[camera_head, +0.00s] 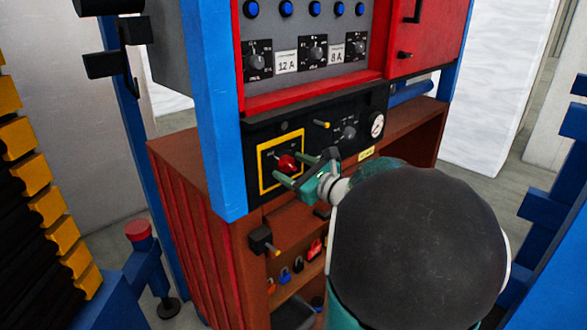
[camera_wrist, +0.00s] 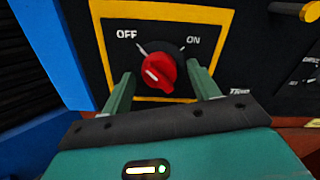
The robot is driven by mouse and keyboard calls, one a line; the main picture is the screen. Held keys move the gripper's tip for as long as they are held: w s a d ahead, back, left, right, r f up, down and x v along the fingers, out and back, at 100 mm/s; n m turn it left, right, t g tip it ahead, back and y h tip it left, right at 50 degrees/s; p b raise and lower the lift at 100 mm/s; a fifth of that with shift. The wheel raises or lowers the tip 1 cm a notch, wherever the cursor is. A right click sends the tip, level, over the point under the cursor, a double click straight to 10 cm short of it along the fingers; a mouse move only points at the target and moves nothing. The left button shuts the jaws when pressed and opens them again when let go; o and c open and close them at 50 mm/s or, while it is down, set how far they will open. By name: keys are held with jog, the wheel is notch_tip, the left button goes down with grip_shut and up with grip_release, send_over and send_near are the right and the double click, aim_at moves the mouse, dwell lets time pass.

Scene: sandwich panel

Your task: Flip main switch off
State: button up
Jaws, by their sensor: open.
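The main switch is a red rotary knob (camera_wrist: 158,73) on a black plate with a yellow frame (camera_wrist: 217,40). The labels OFF and ON stand above it, to the left and right. The white mark on the knob points toward the upper left, but its exact setting is hard to tell. In the head view the red knob (camera_head: 287,163) shows beside my gripper. My gripper (camera_wrist: 160,80) is open, with one green finger on each side of the knob. I cannot tell whether the fingers touch it. My gripper also shows in the head view (camera_head: 303,170).
To the right on the black panel are a yellow-tipped lever (camera_head: 322,124), a dark dial (camera_head: 348,132) and a round gauge (camera_head: 377,125). A blue post (camera_head: 217,110) stands close on the left. Below is a brown shelf with several padlocks (camera_head: 298,264).

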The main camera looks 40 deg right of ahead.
jog(key=s, duration=1.3)
jog(key=shift+s+d, duration=0.2)
jog(key=shift+s, duration=0.15)
